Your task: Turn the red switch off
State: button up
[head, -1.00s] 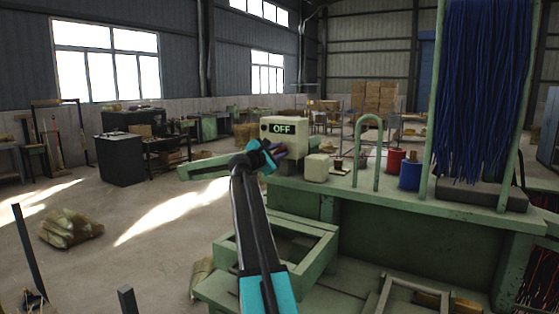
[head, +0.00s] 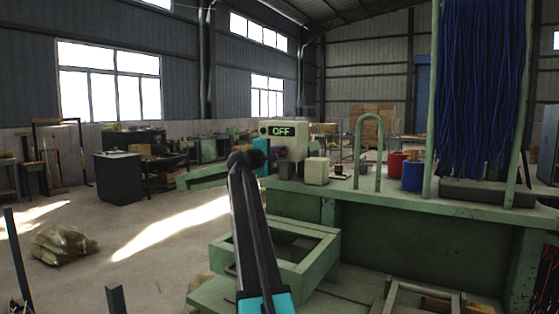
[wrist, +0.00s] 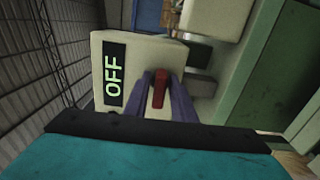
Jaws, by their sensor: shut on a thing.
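The red switch (wrist: 158,92) sits on the front of a cream control box (wrist: 120,50), shown in the wrist view. The box's display (wrist: 114,76) reads OFF. The box (head: 299,140) and its OFF display (head: 282,131) also show in the head view. My gripper (wrist: 160,80) has its purple fingers on either side of the switch and is shut on it. In the head view my gripper (head: 280,152) is small, at the box's lower front, partly hidden by my arm.
The box stands on a green machine bench (head: 420,200). To its right are a small cream block (head: 316,171), a green hoop (head: 379,150), a red spool (head: 397,163) and a blue spool (head: 411,176). Blue strands (head: 480,80) hang at right. Open floor lies left.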

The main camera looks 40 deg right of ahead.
jog(key=shift+f+m, duration=0.1)
jog(key=shift+m, duration=0.2)
jog(key=o, duration=0.8)
jog(key=b+v, duration=0.1)
jog(key=v, duration=1.2)
jog(key=shift+s+a+b, duration=0.1)
jog(key=shift+a+b, duration=0.25)
jog(key=shift+a, duration=0.05)
